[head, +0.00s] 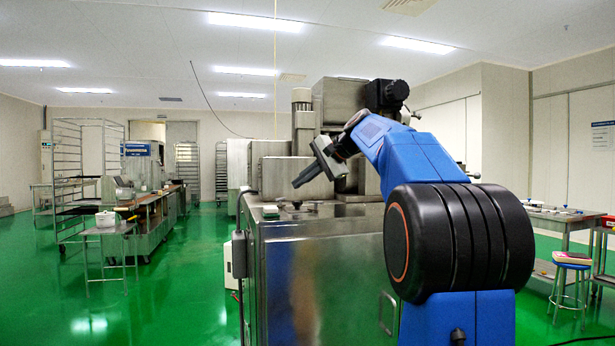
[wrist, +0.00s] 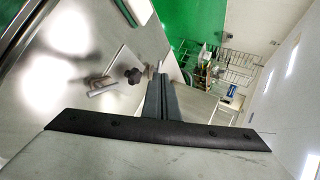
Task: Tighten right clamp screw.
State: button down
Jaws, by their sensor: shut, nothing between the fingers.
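A dark, star-shaped clamp screw knob (wrist: 133,75) shows in the wrist view, just left of my fingertips, on a pale metal plate. I cannot tell whether it is the right one. A small dark knob-like part (head: 297,203) shows on the machine top in the head view, below my gripper. My gripper (head: 298,184) points down and left above the machine top. In the wrist view my gripper (wrist: 160,76) has its two grey fingers pressed together with nothing between them. It appears apart from the knob.
The steel encrusting machine (head: 315,270) stands in front of me, with taller housings behind its flat top. A pale rod-like part (wrist: 103,92) lies beside the knob. A bench (head: 160,205) stands left, a table and blue stool (head: 572,258) right. Green floor is open on the left.

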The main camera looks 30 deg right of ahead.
aim_at(280, 202)
jog(key=x, duration=0.8)
